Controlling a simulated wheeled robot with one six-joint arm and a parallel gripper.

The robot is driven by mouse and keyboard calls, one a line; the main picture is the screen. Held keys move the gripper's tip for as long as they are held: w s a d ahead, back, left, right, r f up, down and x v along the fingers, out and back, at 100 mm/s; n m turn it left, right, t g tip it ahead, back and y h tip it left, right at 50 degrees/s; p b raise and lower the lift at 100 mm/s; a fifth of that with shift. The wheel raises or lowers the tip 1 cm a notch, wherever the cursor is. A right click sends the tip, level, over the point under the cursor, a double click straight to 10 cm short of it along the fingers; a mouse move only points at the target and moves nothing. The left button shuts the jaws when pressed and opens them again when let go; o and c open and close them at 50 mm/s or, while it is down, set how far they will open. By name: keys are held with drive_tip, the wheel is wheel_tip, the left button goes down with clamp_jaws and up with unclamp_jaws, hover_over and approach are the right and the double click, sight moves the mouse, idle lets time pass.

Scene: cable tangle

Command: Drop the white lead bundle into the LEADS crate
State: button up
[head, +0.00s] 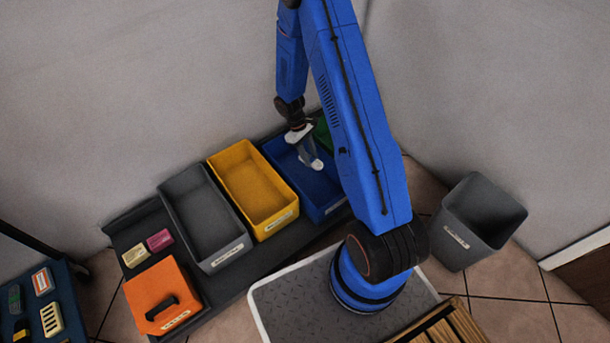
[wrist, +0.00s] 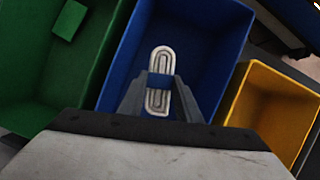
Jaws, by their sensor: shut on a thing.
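The white lead bundle (wrist: 161,60) is a flat oval coil with a blue band around its middle. My gripper (wrist: 160,88) is shut on it, with one finger on each side of the band. In the head view my gripper (head: 309,150) points down over the blue crate (head: 325,208), and the bundle's white end (head: 317,164) shows below the fingers. In the wrist view the bundle lies within the outline of the blue crate (wrist: 220,30). The blue crate has a label on its front that is too small to read. I cannot tell how high the bundle is above the floor of the crate.
A yellow crate (head: 291,222) and a grey crate (head: 232,262) stand left of the blue one. A green crate (wrist: 85,85) adjoins its other side, with a green block (wrist: 69,20) inside. An orange lidded box (head: 150,288) and a grey bin (head: 465,250) stand farther off.

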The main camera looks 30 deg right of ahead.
drive_tip(key=o, duration=1.2)
drive_tip(key=v, duration=1.7)
drive_tip(key=shift+w+r, duration=0.1)
drive_tip(key=shift+r, duration=0.1)
drive_tip(key=shift+r, duration=0.1)
